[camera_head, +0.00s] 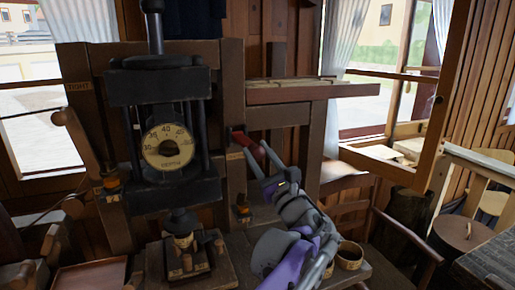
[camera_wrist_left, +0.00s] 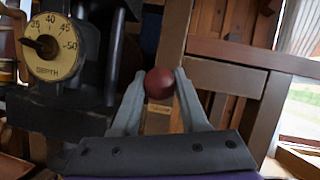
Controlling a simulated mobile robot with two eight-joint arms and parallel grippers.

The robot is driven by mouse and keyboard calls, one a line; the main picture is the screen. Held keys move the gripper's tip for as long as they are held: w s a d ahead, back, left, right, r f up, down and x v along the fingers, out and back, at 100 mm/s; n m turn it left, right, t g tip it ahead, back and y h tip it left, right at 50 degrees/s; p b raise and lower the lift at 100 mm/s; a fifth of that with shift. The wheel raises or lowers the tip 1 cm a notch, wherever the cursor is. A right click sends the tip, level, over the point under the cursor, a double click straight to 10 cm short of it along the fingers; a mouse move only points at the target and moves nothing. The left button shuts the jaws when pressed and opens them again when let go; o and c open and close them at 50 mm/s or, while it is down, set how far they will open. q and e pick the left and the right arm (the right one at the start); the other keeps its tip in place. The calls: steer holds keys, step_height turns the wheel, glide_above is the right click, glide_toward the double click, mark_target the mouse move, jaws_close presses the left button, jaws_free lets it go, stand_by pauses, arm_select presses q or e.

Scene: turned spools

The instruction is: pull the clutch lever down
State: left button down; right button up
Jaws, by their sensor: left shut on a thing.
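The clutch lever (camera_head: 246,146) shows in the head view as a red handle beside the wooden post, right of the black machine. It slants from upper left to lower right. In the left wrist view its round red end (camera_wrist_left: 159,83) sits between the two grey fingers of my left gripper (camera_wrist_left: 160,88). My left gripper (camera_head: 264,164) is shut on this red handle; its purple and grey body hides the handle's lower part in the head view. My right gripper is not in view.
The black machine (camera_head: 165,85) with a round depth dial (camera_head: 167,146) stands close on the left. Another wooden lever (camera_head: 80,140) is at the far left.

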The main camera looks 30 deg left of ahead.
arm_select(q)
steer(key=shift+f, duration=0.75)
steer(key=shift+c, duration=2.2)
jaws_free()
steer(key=shift+s+d, duration=0.1)
steer(key=shift+d, duration=0.05)
steer(key=b+v, duration=0.1)
steer(key=v, duration=0.9)
steer(key=shift+d, duration=0.25)
steer(key=shift+s, duration=0.1)
steer(key=shift+f, duration=0.1)
